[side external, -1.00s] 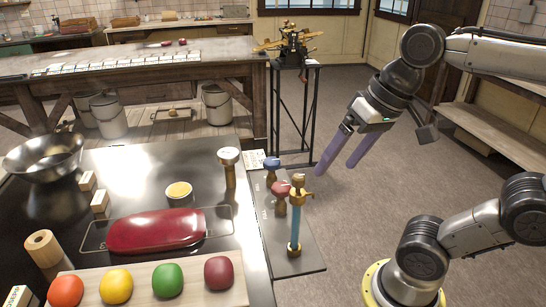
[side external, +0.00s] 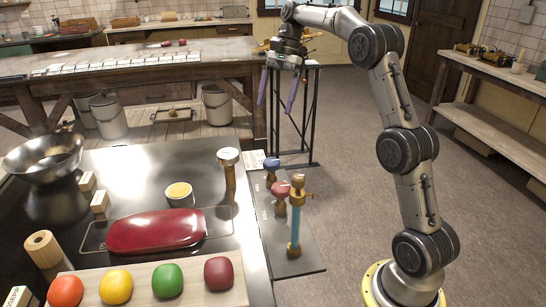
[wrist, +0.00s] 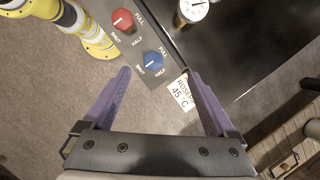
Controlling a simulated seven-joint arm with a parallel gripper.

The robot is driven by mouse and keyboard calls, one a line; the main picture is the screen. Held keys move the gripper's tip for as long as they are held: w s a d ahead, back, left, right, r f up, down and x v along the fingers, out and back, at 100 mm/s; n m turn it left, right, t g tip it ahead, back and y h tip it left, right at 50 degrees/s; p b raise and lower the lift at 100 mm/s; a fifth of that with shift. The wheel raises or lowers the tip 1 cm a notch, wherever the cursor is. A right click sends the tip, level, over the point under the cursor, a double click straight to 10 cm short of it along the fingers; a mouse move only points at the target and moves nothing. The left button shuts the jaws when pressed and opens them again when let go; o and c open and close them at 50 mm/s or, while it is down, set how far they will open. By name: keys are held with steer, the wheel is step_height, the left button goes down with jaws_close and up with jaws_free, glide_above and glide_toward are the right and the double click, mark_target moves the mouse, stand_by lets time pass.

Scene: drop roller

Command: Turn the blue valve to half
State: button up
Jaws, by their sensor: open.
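The blue valve (side external: 272,163) stands at the far end of the grey panel beside the stove. In the wrist view its blue knob (wrist: 153,62) has a pale pointer mark and the labels SHUT, HALF and FULL around it. The pointer looks to lie toward the SHUT side, but it is small. My gripper (side external: 276,108) is open and empty, with its purple fingers pointing down, above and beyond the valve. In the wrist view the knob shows between and slightly ahead of the fingertips, with no contact seen.
A red valve (wrist: 122,20) sits beside the blue one, also with labels. A tall brass tap with a blue column (side external: 295,225) stands nearer on the panel. A label card (wrist: 184,92) lies close to the right finger. A gauge post (side external: 229,170) stands on the stove edge.

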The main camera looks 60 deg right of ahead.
glide_toward(272, 160)
steer(key=shift+m, duration=0.4)
steer(key=x, duration=0.9)
steer(key=shift+d, duration=0.1)
steer(key=c, duration=1.4)
steer(key=shift+o, duration=0.2)
